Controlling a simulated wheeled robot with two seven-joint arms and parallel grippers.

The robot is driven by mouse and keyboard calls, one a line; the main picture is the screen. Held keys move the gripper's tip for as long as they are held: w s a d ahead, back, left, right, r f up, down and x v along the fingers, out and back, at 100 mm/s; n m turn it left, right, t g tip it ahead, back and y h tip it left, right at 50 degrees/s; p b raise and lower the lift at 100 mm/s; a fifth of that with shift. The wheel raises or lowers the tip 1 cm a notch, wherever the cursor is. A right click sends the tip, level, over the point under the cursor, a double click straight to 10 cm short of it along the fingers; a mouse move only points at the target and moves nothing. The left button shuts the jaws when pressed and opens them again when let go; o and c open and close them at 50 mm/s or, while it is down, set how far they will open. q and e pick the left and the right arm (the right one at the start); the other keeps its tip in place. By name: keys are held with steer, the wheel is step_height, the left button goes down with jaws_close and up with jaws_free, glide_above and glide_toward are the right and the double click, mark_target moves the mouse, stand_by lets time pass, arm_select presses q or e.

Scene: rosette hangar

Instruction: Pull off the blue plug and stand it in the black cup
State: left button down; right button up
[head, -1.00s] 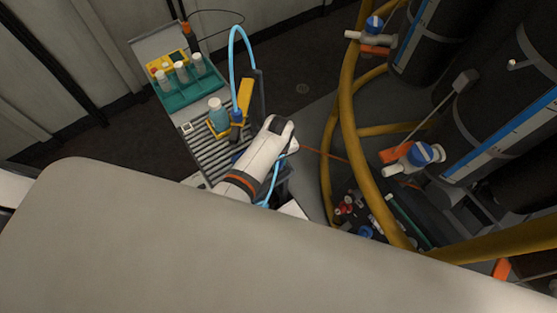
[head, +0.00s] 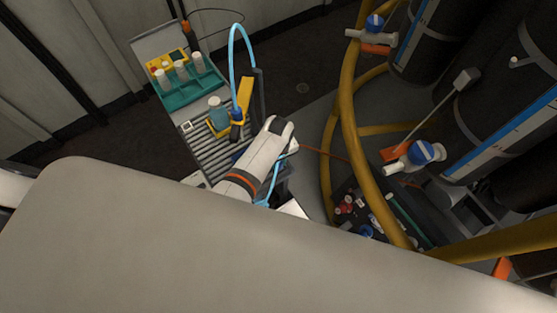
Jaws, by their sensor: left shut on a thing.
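The blue plug (head: 237,114) is the dark blue fitting at the end of the light blue hose, which loops high above it. It is upright over the slatted bench (head: 207,152). My left arm comes in from below, and its white wrist covers part of the bench. My left gripper (head: 240,122) is beside the plug and appears shut on it, though the fingers are small and hard to make out. A dark piece (head: 236,133) shows just under the plug; I cannot tell if it is the black cup. My right gripper is not in view.
A pale blue bottle (head: 218,112) stands in a yellow holder left of the plug. Behind it is a teal rack (head: 190,88) with several white-capped bottles. A large pale surface fills the foreground.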

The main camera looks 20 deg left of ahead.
arm_select(q)
steer(key=shift+f, duration=0.45)
steer(key=shift+f, duration=0.1)
steer(key=shift+s, duration=0.15)
steer(key=shift+w+r+p, duration=0.2)
steer(key=shift+r+p, duration=0.25)
steer(key=shift+r, duration=0.05)
steer(key=shift+r+p, duration=1.4)
steer(key=shift+p, duration=0.1)
steer(key=shift+f, duration=0.15)
steer(key=shift+f+b, duration=0.75)
steer(key=shift+f, duration=0.05)
steer(key=shift+f, duration=0.1)
